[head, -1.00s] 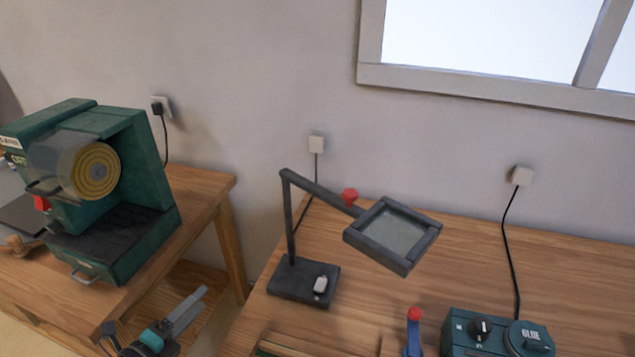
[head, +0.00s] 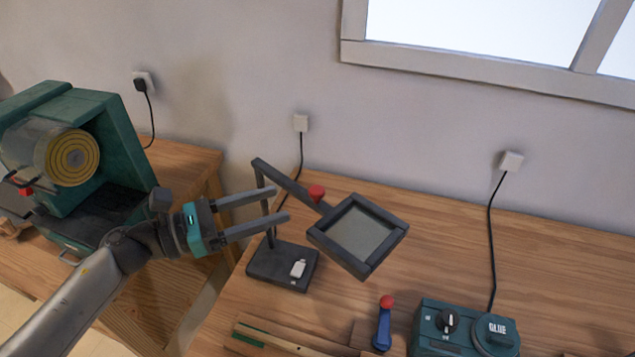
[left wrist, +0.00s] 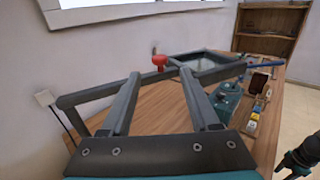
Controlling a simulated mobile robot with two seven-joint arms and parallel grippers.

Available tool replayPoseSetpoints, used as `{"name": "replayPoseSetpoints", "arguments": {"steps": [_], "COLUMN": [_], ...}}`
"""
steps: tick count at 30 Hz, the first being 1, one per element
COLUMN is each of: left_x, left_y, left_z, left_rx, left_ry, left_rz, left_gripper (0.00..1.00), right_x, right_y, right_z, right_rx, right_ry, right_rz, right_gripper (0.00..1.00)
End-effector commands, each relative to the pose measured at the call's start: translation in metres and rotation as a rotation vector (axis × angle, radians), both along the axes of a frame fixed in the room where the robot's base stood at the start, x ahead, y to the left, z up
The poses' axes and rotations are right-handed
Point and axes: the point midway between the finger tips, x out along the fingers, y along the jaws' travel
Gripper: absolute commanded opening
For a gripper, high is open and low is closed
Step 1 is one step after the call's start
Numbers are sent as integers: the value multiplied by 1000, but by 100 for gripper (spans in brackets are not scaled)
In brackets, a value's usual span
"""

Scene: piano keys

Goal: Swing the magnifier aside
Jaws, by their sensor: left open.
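The magnifier (head: 358,234) is a square dark-framed lens on a jointed dark arm, with a red knob (head: 316,193) on the arm near the frame. Its post rises from a dark base (head: 283,265) on the wooden bench. My left gripper (head: 282,206) is open and empty, its fingers pointing right toward the arm and knob and overlapping the post in the head view. In the left wrist view the magnifier frame (left wrist: 206,65) and the red knob (left wrist: 159,61) show beyond the two spread fingers (left wrist: 160,88). Contact with the post cannot be told.
A green machine with a yellow disc (head: 72,158) stands on the left table. A green glue box (head: 465,328) and a blue red-topped tool (head: 383,323) are at the bench's front right. Wooden strips (head: 275,340) lie in front. The bench right of the magnifier is clear.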

Motion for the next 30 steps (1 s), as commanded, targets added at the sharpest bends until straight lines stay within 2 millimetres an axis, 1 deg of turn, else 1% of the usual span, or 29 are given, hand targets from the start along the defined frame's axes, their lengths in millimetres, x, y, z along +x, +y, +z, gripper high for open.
{"name": "replayPoseSetpoints", "arguments": {"steps": [1, 6, 9, 12, 15, 18, 26, 30], "left_x": [5, 20, 27, 32, 35, 37, 37, 37], "left_y": [-11, -44, -60, -71, -78, -82, -82, -82], "left_z": [5, 4, 3, 2, 1, 0, 0, 0], "left_rx": [-5, -4, -2, -3, -2, -1, 0, -1], "left_ry": [-2, -1, 0, 2, 1, 2, 2, 2], "left_rz": [-2, 0, -1, 1, 1, 1, 1, 1], "left_gripper": [62, 62, 62, 62, 62, 62, 62, 47], "right_x": [0, 0, 0, 0, 0, 0, 0, 0], "right_y": [1, 0, -2, -5, -7, -8, -9, -9], "right_z": [6, 16, 20, 22, 24, 24, 24, 24], "right_rx": [1, 0, -3, -6, -9, -10, -11, -11], "right_ry": [0, 0, -1, 0, -1, 0, -1, -1], "right_rz": [1, 1, 1, 1, 1, 0, -2, -2], "right_gripper": [50, 50, 50, 50, 50, 50, 50, 50]}}
